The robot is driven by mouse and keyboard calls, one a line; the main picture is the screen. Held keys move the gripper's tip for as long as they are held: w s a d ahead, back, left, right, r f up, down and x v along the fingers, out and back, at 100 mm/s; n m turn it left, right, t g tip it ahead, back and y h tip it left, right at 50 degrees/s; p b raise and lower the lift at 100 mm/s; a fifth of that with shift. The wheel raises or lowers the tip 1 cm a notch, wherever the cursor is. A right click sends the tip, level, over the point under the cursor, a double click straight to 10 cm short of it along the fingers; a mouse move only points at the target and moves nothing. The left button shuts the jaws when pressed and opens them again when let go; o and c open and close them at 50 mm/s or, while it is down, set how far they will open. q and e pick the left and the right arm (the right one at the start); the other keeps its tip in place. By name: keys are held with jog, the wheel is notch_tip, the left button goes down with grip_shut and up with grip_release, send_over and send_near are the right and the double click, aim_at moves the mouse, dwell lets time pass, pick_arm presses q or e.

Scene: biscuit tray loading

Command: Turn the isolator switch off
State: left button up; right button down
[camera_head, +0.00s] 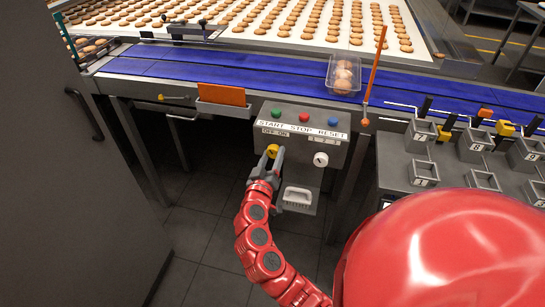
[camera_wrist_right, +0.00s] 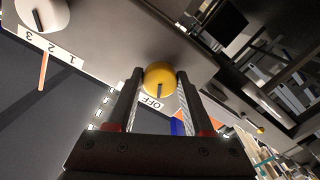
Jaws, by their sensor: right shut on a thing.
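The isolator switch is a yellow round knob (camera_head: 272,150) on the front of a grey control box (camera_head: 335,150), below an OFF / ON label (camera_head: 275,132). My right gripper (camera_head: 274,157) is at the knob, coming from below. In the right wrist view the yellow knob (camera_wrist_right: 159,74) sits between the two fingers of the gripper (camera_wrist_right: 158,82), which are shut on it. A dark pointer mark on the knob points down in that view, toward the OFF label (camera_wrist_right: 152,103). The ON label is hidden there. My left gripper is not in view.
Green (camera_head: 276,113), red (camera_head: 304,117) and blue (camera_head: 332,121) buttons sit on the box top. A white selector knob (camera_head: 321,159) is right of the switch. A blue conveyor (camera_head: 230,72) carries a clear biscuit tray (camera_head: 331,74). Numbered bins (camera_head: 424,172) stand right.

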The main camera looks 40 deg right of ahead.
jog(key=n, duration=0.3)
jog(key=shift+r, duration=0.1)
jog(key=n+p, duration=0.1)
jog(key=n, duration=0.1)
jog(key=shift+n, duration=0.3)
jog(key=n+p, duration=0.2)
jog(key=n, duration=0.2)
jog(key=shift+n+p, duration=0.35)
jog(key=shift+n, duration=0.85)
jog(key=shift+c, duration=1.5)
grip_release()
jog(key=shift+a, duration=0.1)
